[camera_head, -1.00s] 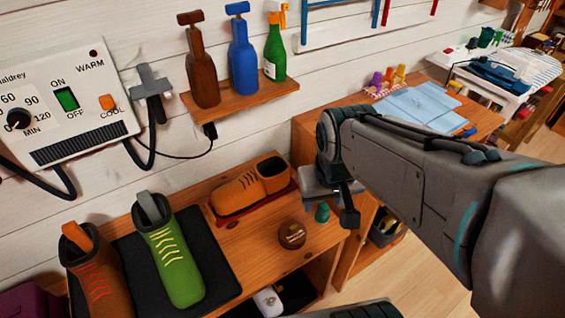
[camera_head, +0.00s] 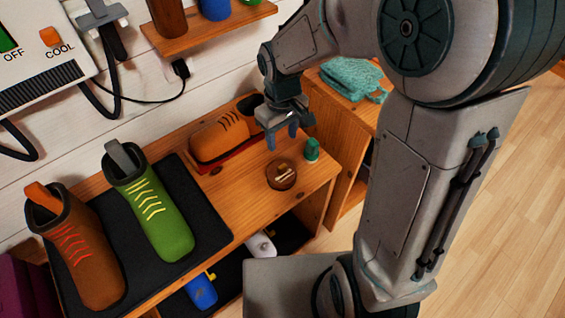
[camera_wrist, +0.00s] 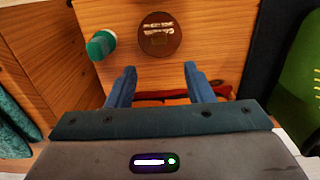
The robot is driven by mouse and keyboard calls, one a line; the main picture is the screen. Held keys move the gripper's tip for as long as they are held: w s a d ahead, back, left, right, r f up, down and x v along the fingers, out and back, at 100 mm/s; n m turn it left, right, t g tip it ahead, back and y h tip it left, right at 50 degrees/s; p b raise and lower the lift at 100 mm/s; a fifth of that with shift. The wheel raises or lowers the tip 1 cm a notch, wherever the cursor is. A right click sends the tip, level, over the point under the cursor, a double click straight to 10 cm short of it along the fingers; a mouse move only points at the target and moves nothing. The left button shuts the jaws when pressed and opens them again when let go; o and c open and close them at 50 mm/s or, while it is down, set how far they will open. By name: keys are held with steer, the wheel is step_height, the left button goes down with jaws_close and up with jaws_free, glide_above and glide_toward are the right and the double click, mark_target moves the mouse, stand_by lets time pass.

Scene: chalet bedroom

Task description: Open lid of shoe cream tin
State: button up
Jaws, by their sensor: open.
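The shoe cream tin (camera_head: 281,174) is a small round brown tin on the wooden bench top, with its lid on and light markings on top. My gripper (camera_head: 282,137) hangs above the bench, behind the tin in the head view, with fingers pointing down. In the wrist view my gripper (camera_wrist: 160,72) has its two blue fingers spread apart with nothing between them. It does not touch the tin.
A small green bottle (camera_head: 312,150) stands right beside the tin. A green shoe (camera_head: 160,215) and a brown shoe (camera_head: 85,255) stand on a black mat (camera_head: 212,222) at left. Bench is clear in front.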

mark_target(282, 167)
step_height(282, 167, down, 13)
steer(key=shift+r+b, duration=0.2)
steer(key=shift+b, duration=0.7)
